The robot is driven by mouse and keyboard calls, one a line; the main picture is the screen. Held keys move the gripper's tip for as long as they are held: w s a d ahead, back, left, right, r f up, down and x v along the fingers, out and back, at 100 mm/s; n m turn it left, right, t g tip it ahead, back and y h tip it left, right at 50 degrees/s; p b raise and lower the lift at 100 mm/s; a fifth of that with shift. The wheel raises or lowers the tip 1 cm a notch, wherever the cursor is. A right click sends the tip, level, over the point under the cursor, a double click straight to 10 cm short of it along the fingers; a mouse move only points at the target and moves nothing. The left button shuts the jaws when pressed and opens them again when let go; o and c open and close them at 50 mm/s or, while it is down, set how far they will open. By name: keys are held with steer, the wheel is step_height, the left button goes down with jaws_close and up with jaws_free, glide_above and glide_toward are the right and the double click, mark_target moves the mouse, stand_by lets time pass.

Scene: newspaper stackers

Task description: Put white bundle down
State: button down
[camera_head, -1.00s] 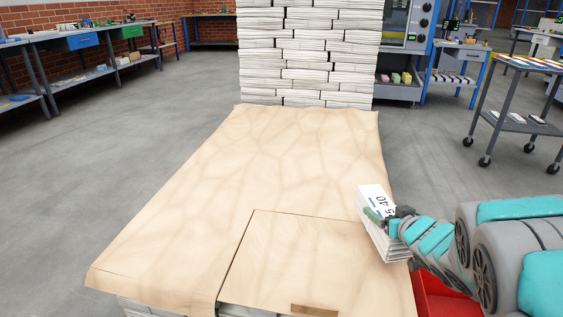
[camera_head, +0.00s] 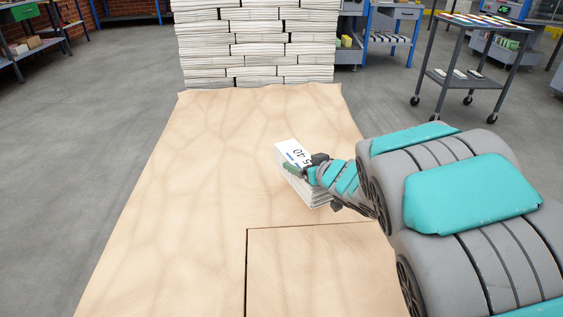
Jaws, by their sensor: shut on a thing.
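The white bundle (camera_head: 293,153) is a thick stack of paper with a printed white top sheet. My gripper (camera_head: 305,170) is shut on its near right edge. The bundle is over the right part of the brown paper sheet (camera_head: 210,190), beyond the cut-out flap of the sheet. I cannot tell whether its underside touches the sheet. My arm comes in from the right and hides part of the sheet's right edge.
A tall stack of white bundles (camera_head: 255,45) stands at the far end of the brown sheet. A grey wheeled cart (camera_head: 470,82) stands at the back right. The brown sheet left of the bundle is bare, and grey floor lies open on the left.

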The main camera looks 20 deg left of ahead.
mark_target(297, 158)
steer(key=shift+r+x, duration=0.15)
steer(key=shift+x, duration=2.35)
steer(key=shift+r+x, duration=0.15)
steer(key=shift+x, duration=2.35)
steer(key=shift+r+x, duration=0.15)
steer(key=shift+x, duration=2.35)
steer(key=shift+a+f, duration=0.1)
steer(key=shift+a, duration=0.1)
jaws_free()
steer(key=shift+f, duration=0.1)
steer(key=shift+s+d+r, duration=0.25)
steer(key=shift+d+r, duration=0.1)
steer(key=shift+d, duration=0.1)
steer(key=v, duration=1)
steer(key=shift+s+d+r, duration=0.15)
steer(key=shift+d, duration=0.1)
steer(key=shift+s+d, duration=0.1)
steer(key=shift+d, duration=0.1)
